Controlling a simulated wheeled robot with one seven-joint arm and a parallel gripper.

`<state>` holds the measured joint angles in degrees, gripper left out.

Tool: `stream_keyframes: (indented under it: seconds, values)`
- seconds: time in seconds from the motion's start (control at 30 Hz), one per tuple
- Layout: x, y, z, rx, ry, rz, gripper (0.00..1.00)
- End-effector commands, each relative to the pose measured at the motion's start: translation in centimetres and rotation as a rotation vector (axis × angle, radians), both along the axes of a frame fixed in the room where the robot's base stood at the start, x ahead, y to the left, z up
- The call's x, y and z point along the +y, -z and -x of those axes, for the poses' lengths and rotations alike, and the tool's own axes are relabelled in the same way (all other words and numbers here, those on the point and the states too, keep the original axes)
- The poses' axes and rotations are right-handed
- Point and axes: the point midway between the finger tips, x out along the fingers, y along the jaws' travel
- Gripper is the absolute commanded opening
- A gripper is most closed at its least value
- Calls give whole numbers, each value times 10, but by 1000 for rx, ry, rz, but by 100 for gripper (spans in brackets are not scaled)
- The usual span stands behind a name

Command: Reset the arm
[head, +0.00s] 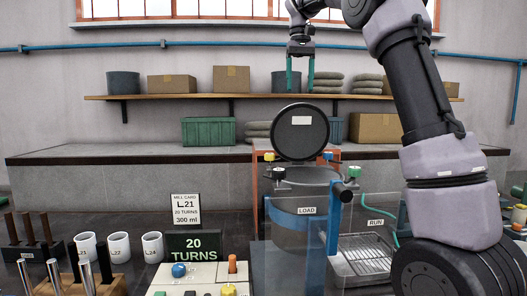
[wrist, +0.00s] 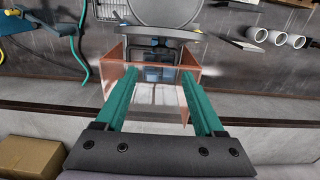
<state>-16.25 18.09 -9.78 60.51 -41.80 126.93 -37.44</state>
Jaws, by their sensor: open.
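My gripper (head: 300,73) hangs high in the head view, pointing down, with its two teal fingers apart and nothing between them. It is in front of the back shelf and above the round dark lid (head: 300,131) of the flotation machine. In the wrist view my gripper (wrist: 162,80) shows both teal fingers spread wide. A copper-coloured frame (wrist: 188,92) lies beyond and between them, well below. My arm reaches in from the right of the head view.
The grey tank (head: 292,228) with a LOAD label stands below, beside a wire-rack tray (head: 365,258). White cups (head: 119,246), a mill card (head: 186,209) and a 20 TURNS display (head: 193,246) are at left. A wooden shelf (head: 180,98) with boxes runs behind. Air around the gripper looks clear.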

Motion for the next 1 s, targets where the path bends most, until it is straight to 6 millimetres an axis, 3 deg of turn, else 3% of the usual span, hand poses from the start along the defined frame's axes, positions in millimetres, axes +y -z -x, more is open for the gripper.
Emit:
stream_keyframes:
  seconds: [0.17, 0.47, 0.67, 0.8, 1.0]
  values:
    - [-19, -5, 28, -40, 8, -22, 70]
    - [-52, 16, 121, -201, 64, -108, 70]
    - [-57, 52, 186, -328, 137, -175, 70]
    - [-57, 86, 228, -420, 206, -219, 70]
    - [-56, 133, 270, -526, 302, -266, 70]
